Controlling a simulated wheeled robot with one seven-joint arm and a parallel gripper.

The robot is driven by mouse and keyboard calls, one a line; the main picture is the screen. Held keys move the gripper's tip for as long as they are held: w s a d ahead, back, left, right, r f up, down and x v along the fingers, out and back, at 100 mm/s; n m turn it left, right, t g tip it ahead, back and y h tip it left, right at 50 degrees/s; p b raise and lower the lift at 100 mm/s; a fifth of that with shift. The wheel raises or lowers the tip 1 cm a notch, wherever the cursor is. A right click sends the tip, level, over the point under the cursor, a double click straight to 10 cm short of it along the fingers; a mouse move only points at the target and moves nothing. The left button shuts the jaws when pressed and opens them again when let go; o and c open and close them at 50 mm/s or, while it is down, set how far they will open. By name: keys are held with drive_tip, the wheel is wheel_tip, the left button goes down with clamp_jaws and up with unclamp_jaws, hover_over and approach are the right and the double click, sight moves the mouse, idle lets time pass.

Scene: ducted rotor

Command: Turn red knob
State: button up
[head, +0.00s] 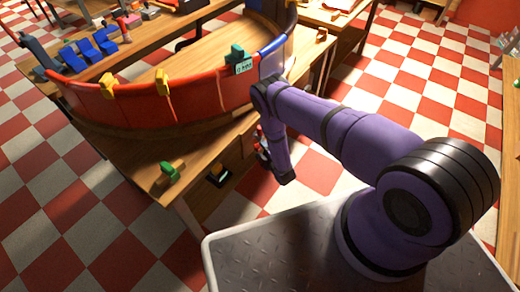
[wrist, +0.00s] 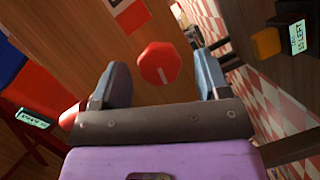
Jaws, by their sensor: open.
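The red knob (wrist: 159,63) shows in the wrist view as a red, many-sided knob with a pale line on its face, set against a brown wooden surface. My gripper (wrist: 158,75) is open, with one grey-blue finger to the left of the knob and one to the right. The knob appears between the fingers, with a gap on both sides; I cannot tell how far it lies beyond the tips. In the head view my purple arm reaches to the side of the wooden bench (head: 130,150), and the knob cannot be made out there.
A curved red wall (head: 200,100) with yellow clamps stands on the bench. A green and yellow block (head: 172,172) lies near the bench corner. In the wrist view, a small display (wrist: 297,37) and a yellow block (wrist: 267,42) are at right. Checkered floor surrounds the bench.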

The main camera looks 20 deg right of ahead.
drive_tip(key=v, duration=0.9)
drive_tip(key=shift+s, duration=0.15)
